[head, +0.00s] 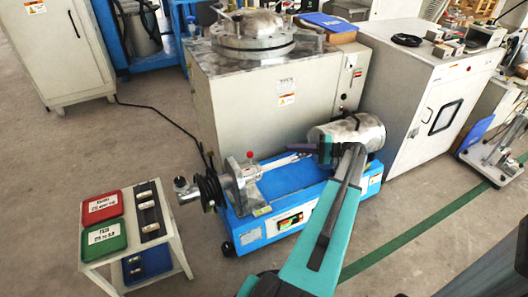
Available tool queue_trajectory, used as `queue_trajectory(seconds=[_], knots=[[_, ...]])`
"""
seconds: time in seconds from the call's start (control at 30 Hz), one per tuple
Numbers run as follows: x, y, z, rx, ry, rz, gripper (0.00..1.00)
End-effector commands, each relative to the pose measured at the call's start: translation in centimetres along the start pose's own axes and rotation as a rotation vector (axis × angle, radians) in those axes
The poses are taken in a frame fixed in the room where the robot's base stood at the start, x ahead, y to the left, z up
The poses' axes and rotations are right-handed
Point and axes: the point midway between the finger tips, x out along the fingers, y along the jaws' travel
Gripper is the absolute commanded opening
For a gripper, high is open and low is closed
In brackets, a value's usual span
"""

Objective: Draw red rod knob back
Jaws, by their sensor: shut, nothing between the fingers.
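The small red rod knob (249,154) stands up at the left end of the blue machine (283,184), above a metal housing (246,177). A thin metal rod (282,162) runs right from the housing towards the motor-like cylinder (362,133). My gripper (290,147) is at the end of my teal arm and points left. It is shut and empty. Its tips are a short way right of the knob and appear apart from it. My arm hides part of the machine's right side and the cylinder's lower front.
A grey cabinet (228,102) with a round metal lid (252,40) stands close behind the machine. A small table (173,235) with red and green trays is at left. A white cabinet (412,90) stands at right. Floor is open in front left.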

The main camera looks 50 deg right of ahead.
Motion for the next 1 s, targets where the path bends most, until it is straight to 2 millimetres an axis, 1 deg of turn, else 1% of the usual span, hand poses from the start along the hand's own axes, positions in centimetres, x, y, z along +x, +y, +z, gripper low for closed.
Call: queue_trajectory(seconds=[0.17,0.27,0.47,0.9,0.93,1.0], knots=[[0.7,0.0,0.1,0.0,-0.001,0.0,0.0],[1.4,0.1,0.1,-0.001,-0.002,-0.001,0.0],[3.8,0.1,0.1,-0.001,-0.003,0.0,0.0],[10.2,0.1,0.2,-0.001,-0.004,-0.001,0.0],[10.6,0.1,0.2,-0.001,-0.004,-0.001,0.0],[10.9,0.1,0.9,0.0,-0.003,0.0,0.0]])
